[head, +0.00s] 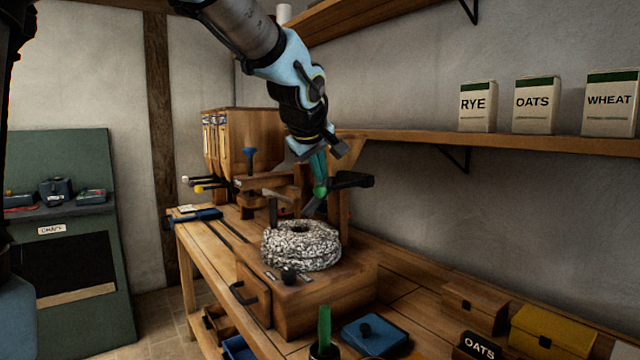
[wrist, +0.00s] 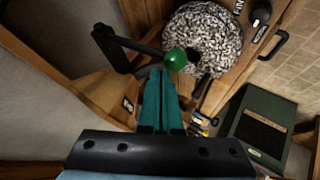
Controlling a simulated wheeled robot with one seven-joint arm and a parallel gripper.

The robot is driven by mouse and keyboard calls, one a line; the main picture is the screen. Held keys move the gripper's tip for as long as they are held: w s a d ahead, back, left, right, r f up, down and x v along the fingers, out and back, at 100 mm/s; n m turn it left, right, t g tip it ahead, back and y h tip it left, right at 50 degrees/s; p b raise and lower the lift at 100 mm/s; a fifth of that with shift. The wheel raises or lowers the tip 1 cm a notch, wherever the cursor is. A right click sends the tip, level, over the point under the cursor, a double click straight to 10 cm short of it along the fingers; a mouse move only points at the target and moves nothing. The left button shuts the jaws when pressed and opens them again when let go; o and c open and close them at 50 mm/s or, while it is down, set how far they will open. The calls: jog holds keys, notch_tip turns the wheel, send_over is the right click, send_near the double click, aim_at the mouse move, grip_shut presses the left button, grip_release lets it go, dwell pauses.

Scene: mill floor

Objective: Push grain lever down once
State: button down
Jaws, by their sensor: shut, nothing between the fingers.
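A black lever (head: 352,181) with a green ball knob (head: 320,191) stands by the millstone. In the wrist view the knob (wrist: 175,59) ends the lever's black arm (wrist: 135,45). My gripper (head: 319,180) has teal fingers, shut and empty, with tips right at the knob. In the wrist view my fingertips (wrist: 160,73) end just short of the knob or against it; I cannot tell if they touch. Several thin levers with white, yellow and dark knobs (head: 200,186) stick out from the wooden hoppers (head: 240,135). I cannot read which lever is labelled grain.
A speckled millstone (head: 300,246) sits on a wooden block (head: 315,290) below my gripper. A shelf (head: 500,142) with rye, oats and wheat packets is at right. Small boxes (head: 475,308), a blue lidded box (head: 374,335) and a green handle (head: 324,325) are in front.

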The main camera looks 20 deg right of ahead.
aim_at(320, 187)
jog(key=shift+f+b, duration=1.9)
jog(key=shift+b, duration=0.15)
dwell(1.6)
jog(key=shift+r, duration=0.15)
dwell(0.5)
jog(key=shift+r+p, duration=1.75)
jog(key=shift+r, duration=0.95)
notch_tip(320, 187, up, 5)
jog(key=p, duration=0.3)
jog(key=shift+f, duration=0.1)
